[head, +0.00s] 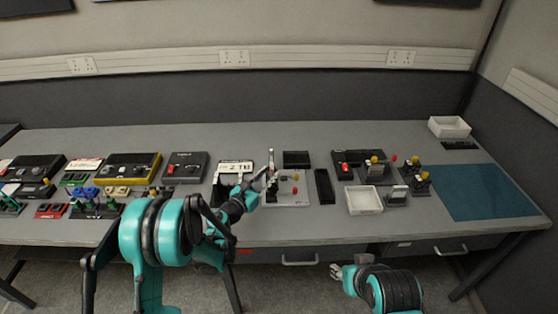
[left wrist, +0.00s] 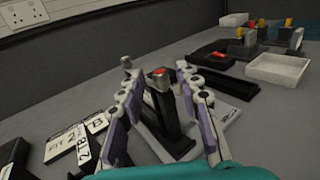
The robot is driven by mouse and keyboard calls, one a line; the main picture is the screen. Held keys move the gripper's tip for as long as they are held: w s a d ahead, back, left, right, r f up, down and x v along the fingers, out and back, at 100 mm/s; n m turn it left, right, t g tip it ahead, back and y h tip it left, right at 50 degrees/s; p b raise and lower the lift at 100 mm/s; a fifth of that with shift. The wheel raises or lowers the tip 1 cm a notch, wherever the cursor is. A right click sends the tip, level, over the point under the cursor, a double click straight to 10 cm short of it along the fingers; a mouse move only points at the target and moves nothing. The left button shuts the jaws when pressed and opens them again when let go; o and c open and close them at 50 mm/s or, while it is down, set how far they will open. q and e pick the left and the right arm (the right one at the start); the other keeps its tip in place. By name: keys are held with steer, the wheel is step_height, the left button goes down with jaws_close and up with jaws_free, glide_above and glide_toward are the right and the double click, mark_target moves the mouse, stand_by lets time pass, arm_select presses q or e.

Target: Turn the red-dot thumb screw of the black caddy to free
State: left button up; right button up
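In the left wrist view a black upright part with a red mark on its top (left wrist: 160,78) stands between the fingers of my left gripper (left wrist: 155,88). The fingers are spread, one on each side of it, and a gap shows on the left; I cannot tell if the right finger touches it. In the head view my left gripper (head: 267,179) is over the pale plate (head: 290,200) near the table's middle. The caddy's lower part is partly hidden by the fingers. My right gripper (head: 337,271) is in front of the table edge, away from the caddy; its jaw opening is unclear.
Printed label cards (head: 235,167) lie left of the plate. A narrow black block (head: 324,186) and a white tray (head: 364,201) are to its right. Black units with coloured knobs stand farther right, before a blue mat (head: 485,192). The table's front strip is mostly clear.

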arm_select(q)
steer(key=b+x, duration=0.1)
steer(key=x, duration=0.5)
steer(key=shift+w+d, duration=0.2)
steer(key=shift+w, duration=0.05)
jaws_close()
